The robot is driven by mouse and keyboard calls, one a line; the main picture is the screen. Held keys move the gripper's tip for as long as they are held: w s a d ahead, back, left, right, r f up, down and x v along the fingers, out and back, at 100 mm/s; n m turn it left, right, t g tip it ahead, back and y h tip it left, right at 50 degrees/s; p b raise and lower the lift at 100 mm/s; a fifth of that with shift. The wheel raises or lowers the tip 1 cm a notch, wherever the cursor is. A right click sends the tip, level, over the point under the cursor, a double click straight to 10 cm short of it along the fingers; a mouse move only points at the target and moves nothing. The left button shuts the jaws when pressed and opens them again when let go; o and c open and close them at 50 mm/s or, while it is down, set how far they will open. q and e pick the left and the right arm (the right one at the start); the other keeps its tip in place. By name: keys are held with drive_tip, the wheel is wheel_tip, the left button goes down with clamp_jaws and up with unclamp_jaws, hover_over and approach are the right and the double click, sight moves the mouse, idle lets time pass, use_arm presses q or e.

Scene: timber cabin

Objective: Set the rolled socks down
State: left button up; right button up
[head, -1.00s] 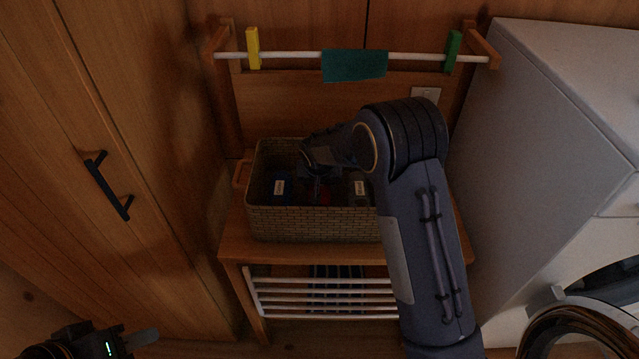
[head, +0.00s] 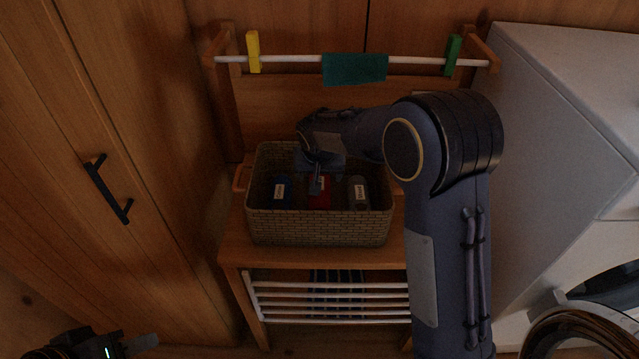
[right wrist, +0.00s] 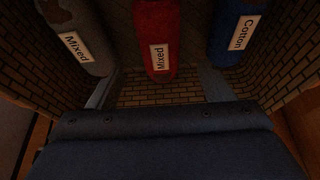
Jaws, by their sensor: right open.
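Three rolled socks lie side by side in a woven basket (head: 318,228): a blue roll (head: 283,192), a red roll (head: 321,198) and a grey roll (head: 359,194). In the right wrist view the grey roll (right wrist: 77,35) and red roll (right wrist: 157,40) read "Mixed", and the blue roll (right wrist: 238,30) reads "Cotton". My right gripper (head: 316,188) is over the basket above the red roll, partly covering it. Its two fingers stand apart and empty in the right wrist view (right wrist: 157,90). My left gripper (head: 140,343) is at the bottom left, away from the basket; its opening is unclear.
The basket stands on a wooden rack (head: 235,240) with white slats below. Above, a white rail (head: 290,59) carries a yellow peg, a teal cloth (head: 354,68) and a green peg. A tall wooden cabinet is left, a white washing machine (head: 540,130) right.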

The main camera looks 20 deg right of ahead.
drive_tip(key=shift+v, duration=1.8)
drive_tip(key=s+d+r+y, duration=0.2)
drive_tip(key=s+d+r, duration=0.1)
drive_tip(key=s, duration=0.5)
drive_tip(key=s+d+r+y, duration=0.2)
drive_tip(key=s+d+r, duration=0.1)
drive_tip(key=s, duration=0.5)
drive_tip(key=s+a+f+n+t+y, duration=0.1)
drive_tip(key=s+a, duration=0.1)
drive_tip(key=s, duration=1.6)
drive_tip(key=shift+f+n, duration=0.25)
drive_tip(key=shift+n, duration=0.05)
